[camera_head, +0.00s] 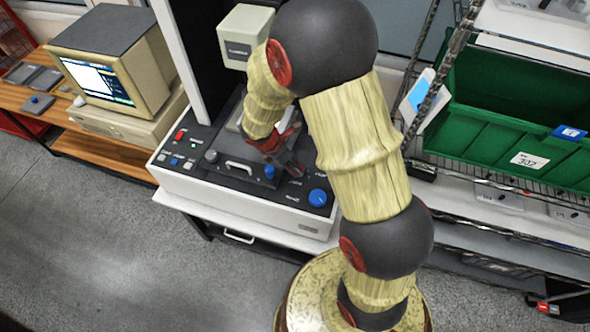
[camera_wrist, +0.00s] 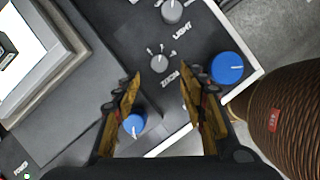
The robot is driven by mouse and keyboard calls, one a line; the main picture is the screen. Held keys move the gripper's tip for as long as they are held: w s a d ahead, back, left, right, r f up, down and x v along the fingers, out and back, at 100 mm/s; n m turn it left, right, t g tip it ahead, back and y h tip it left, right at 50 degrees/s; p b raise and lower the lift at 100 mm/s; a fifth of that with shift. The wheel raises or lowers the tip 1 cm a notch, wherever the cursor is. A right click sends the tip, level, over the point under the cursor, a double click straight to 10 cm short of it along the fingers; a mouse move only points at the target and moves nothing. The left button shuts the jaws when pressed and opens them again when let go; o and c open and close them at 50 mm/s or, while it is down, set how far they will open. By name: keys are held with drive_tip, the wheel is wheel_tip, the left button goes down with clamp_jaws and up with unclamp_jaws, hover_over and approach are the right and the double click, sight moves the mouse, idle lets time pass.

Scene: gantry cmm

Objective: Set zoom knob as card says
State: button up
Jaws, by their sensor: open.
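The zoom knob (camera_wrist: 159,63) is a small grey knob with a pale pointer line and tick marks, beside the printed word ZOOM on the dark panel in the wrist view. My gripper (camera_wrist: 162,76) is open, with its two yellow-brown fingers apart. In that view the zoom knob lies between and slightly beyond the fingertips; no contact shows. In the head view my gripper (camera_head: 292,166) is low over the machine's control panel (camera_head: 237,196), and the zoom knob cannot be made out there. A white and blue card-like sheet (camera_head: 420,97) hangs by the rack; its text is unreadable.
A grey LIGHT knob (camera_wrist: 172,10), a large blue knob (camera_wrist: 227,68) and a smaller blue knob (camera_wrist: 133,124) are close around my fingers. A beige computer (camera_head: 118,75) stands at left. A green bin (camera_head: 480,128) sits on the wire rack at right. Open floor lies in front.

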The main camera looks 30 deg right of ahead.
sight(299, 171)
drive_tip(key=shift+n, duration=0.3)
drive_tip(key=b+x, duration=0.1)
drive_tip(key=x, duration=0.7)
drive_tip(key=shift+w+a+b, duration=0.1)
drive_tip(key=shift+b, duration=0.25)
drive_tip(key=shift+c, duration=0.9)
clamp_jaws()
